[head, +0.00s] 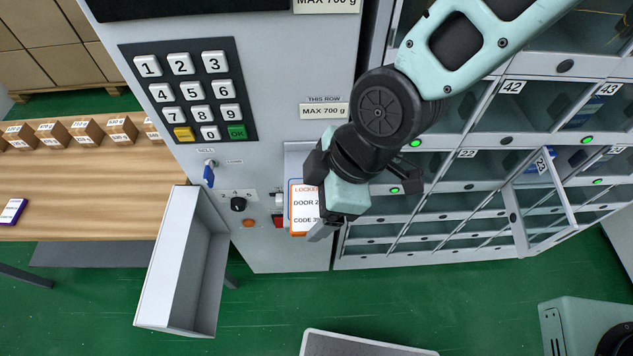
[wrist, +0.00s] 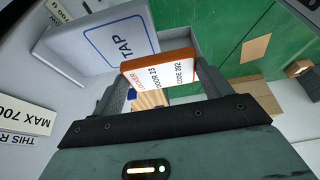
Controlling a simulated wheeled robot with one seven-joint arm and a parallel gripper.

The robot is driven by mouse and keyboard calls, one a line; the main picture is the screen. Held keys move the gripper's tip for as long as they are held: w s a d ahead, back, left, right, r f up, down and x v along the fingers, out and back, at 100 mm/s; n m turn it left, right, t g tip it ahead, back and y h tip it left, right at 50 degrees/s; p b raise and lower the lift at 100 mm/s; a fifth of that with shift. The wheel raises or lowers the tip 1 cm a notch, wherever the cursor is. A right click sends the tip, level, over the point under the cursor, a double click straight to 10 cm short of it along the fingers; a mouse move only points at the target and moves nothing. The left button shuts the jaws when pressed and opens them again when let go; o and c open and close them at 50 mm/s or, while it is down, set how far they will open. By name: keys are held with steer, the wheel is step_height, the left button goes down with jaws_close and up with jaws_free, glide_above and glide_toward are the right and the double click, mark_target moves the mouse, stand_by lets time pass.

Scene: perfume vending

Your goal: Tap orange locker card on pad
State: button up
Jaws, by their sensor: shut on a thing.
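The orange-edged locker card (head: 303,208) reads LOCKER, DOOR 23 and a code. My gripper (head: 318,232) is shut on it, and the wrist view shows the card (wrist: 160,72) between the two fingers (wrist: 163,88). The grey pad (wrist: 105,42), marked TAP inside a blue outline, is right beside the card in the wrist view. In the head view the card and my gripper hide most of the pad. I cannot tell whether the card touches it.
The keypad (head: 190,92) is on the machine's front, up and left. A blue key (head: 209,174) and a black knob (head: 238,204) are below it. An open grey tray (head: 180,262) juts out at lower left. Locker door 23 (head: 541,188) stands open at right.

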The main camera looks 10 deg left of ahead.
steer(key=s, duration=0.2)
steer(key=s+d+b, duration=0.1)
steer(key=s, duration=0.2)
steer(key=shift+d, duration=0.1)
stand_by(1.6)
